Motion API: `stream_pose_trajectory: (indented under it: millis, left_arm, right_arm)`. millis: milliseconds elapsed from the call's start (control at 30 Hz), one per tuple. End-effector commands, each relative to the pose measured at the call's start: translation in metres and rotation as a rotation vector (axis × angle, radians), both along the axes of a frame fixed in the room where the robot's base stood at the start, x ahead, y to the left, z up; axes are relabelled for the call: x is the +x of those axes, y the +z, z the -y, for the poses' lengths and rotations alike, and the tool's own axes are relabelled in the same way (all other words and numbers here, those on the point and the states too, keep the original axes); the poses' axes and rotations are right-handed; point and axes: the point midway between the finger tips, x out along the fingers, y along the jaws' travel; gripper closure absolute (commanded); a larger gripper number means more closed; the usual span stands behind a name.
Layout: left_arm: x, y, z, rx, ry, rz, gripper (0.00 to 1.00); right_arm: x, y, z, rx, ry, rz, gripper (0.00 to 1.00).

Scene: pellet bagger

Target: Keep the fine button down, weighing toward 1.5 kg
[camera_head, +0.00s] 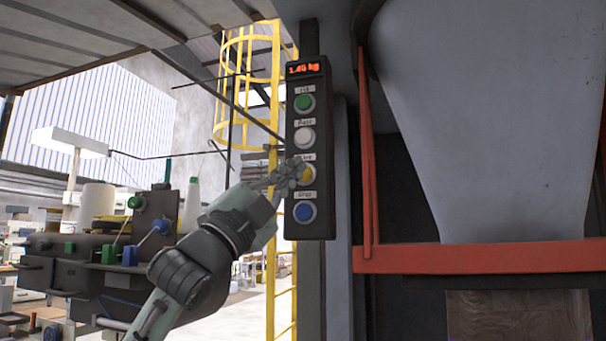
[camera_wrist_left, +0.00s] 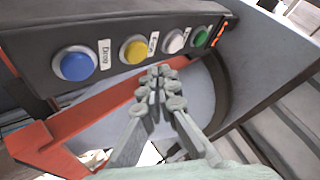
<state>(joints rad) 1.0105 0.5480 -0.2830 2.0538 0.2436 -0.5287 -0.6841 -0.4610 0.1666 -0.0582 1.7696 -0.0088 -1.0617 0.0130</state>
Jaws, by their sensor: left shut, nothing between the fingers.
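The control panel (camera_head: 293,220) is an upright dark box with a red display (camera_head: 304,68) at its top, reading about 1.40 kg. Below it are a green button (camera_head: 304,103), a white button (camera_head: 304,137), a yellow button (camera_head: 308,175) whose label looks like "Fine", and a blue button (camera_head: 305,211). My left gripper (camera_head: 294,170) is shut and empty, its fingertips at the yellow button and partly covering it. In the left wrist view, the fingertips (camera_wrist_left: 160,72) are close beside the yellow button (camera_wrist_left: 132,49); whether they press it I cannot tell. My right gripper is not in view.
A large grey hopper (camera_head: 490,110) stands right of the panel behind a red frame (camera_head: 480,257). A brown bag-like piece (camera_head: 520,315) shows beneath it. A yellow caged ladder (camera_head: 274,90) rises behind the panel. Dark machinery with spools (camera_head: 110,260) stands at left.

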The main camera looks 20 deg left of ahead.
Motion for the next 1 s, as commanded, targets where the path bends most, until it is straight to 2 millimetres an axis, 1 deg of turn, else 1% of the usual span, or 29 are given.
stream_pose_trajectory:
  millis: [33,233,400,1000]
  left_arm:
    - [-0.006,-0.001,0.000,0.001,0.000,0.001,1.00]
    - [-0.025,-0.001,-0.001,0.002,0.001,0.001,1.00]
    - [-0.036,-0.001,-0.001,0.001,0.001,0.000,1.00]
    - [-0.036,0.000,-0.001,0.001,0.000,-0.001,1.00]
  right_arm:
    - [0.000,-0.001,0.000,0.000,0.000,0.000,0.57]
    - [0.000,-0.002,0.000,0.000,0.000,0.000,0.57]
    - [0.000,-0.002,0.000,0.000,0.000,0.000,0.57]
    - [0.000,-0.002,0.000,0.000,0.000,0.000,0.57]
